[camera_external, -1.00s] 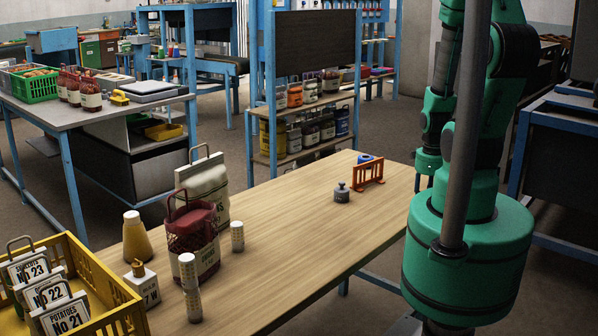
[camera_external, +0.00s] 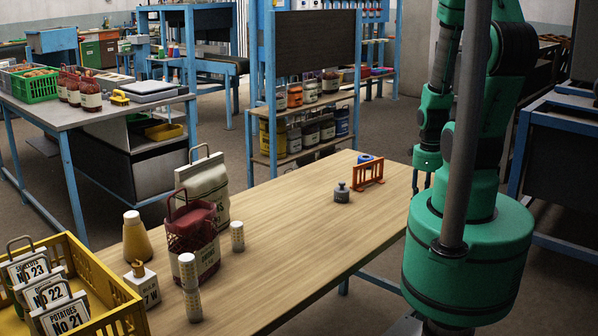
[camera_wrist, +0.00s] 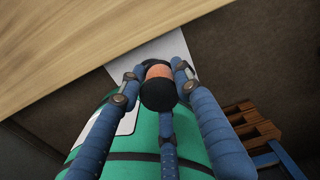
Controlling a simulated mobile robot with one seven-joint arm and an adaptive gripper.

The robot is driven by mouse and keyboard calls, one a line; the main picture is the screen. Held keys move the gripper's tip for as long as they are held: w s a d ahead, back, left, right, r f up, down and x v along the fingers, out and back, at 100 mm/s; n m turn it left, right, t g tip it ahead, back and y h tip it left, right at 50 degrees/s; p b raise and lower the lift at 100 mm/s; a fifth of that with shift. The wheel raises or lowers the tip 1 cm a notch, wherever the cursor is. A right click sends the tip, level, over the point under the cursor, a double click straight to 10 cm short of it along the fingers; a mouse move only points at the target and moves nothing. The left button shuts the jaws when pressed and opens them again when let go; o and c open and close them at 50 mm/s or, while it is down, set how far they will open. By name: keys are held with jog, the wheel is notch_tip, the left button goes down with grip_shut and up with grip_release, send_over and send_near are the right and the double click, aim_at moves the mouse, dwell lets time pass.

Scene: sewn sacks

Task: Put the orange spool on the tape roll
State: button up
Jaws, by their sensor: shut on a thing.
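The orange spool (camera_wrist: 159,72), with a dark end facing the wrist camera, is between the blue fingers of my gripper (camera_wrist: 155,80). The fingers are shut on it. In the external view my gripper (camera_external: 421,180) hangs by the right edge of the wooden table, partly hidden, and the spool cannot be made out there. A small blue round thing (camera_external: 365,158), which looks like the tape roll, lies at the table's far right end behind an orange rack. The tape roll is not seen in the wrist view.
The orange rack (camera_external: 369,174) and a grey weight (camera_external: 341,193) stand close in front of the blue thing. A sack, a red net bag (camera_external: 193,240), bottles and a yellow crate (camera_external: 105,292) fill the table's near left. The middle of the wooden table (camera_external: 285,215) is clear.

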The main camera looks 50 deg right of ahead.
jog(key=w+d+r, duration=0.3)
jog(key=w+d, duration=0.7)
jog(key=w, duration=0.4)
jog(key=w+d+r+m, duration=0.1)
jog(key=w+d+r, duration=0.2)
jog(key=w+d, duration=0.8)
jog(key=w+d+r+m, duration=0.1)
jog(key=w+d+r, duration=0.2)
jog(key=w+d, duration=0.7)
jog(key=w, duration=0.9)
jog(key=shift+d+r+p, duration=0.15)
jog(key=shift+d+p, duration=0.15)
jog(key=shift+d, duration=0.05)
jog(key=shift+s, duration=0.1)
jog(key=b, duration=0.1)
send_over(366, 157)
jog(key=shift+f, duration=3.15)
jog(key=shift+f, duration=0.1)
jog(key=shift+f+b, duration=0.4)
jog(key=shift+f, duration=1.4)
jog(key=shift+f, duration=0.1)
jog(key=o, duration=1.1)
